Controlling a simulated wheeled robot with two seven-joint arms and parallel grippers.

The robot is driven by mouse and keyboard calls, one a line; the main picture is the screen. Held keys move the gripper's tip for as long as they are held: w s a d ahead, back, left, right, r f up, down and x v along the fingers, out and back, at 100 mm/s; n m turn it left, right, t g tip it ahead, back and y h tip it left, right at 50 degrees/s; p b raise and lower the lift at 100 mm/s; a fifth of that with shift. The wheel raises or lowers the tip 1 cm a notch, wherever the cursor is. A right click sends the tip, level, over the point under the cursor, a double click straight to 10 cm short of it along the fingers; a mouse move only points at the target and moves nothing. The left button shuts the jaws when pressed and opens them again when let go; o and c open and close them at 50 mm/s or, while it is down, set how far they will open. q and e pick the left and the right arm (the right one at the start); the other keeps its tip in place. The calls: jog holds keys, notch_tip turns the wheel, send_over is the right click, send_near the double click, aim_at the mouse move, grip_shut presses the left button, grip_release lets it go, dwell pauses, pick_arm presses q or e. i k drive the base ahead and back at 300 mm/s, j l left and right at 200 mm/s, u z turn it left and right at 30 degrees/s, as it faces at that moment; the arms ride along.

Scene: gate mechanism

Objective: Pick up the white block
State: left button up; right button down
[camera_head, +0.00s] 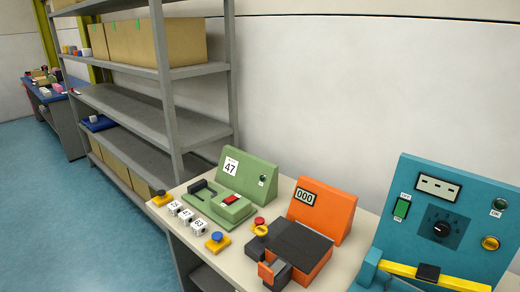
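Three small white blocks with dark number markings stand in a row near the front-left edge of the table. They are the far block (175,208), the middle block (186,216) and the near block (198,228). The near one seems to read 63; the other numbers are hard to read. The blocks are beside the green machine (256,171), which bears a white label reading 47. Neither of my grippers is in view.
An orange machine (337,208) with a 000 display and a teal panel (408,232) with a yellow bar (435,277) stand to the right. Yellow-based knobs (161,199) (217,243) flank the blocks. A grey shelf (132,108) with boxes stands behind left.

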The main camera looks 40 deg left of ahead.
aim_at(199, 228)
jog(key=u, duration=1.65)
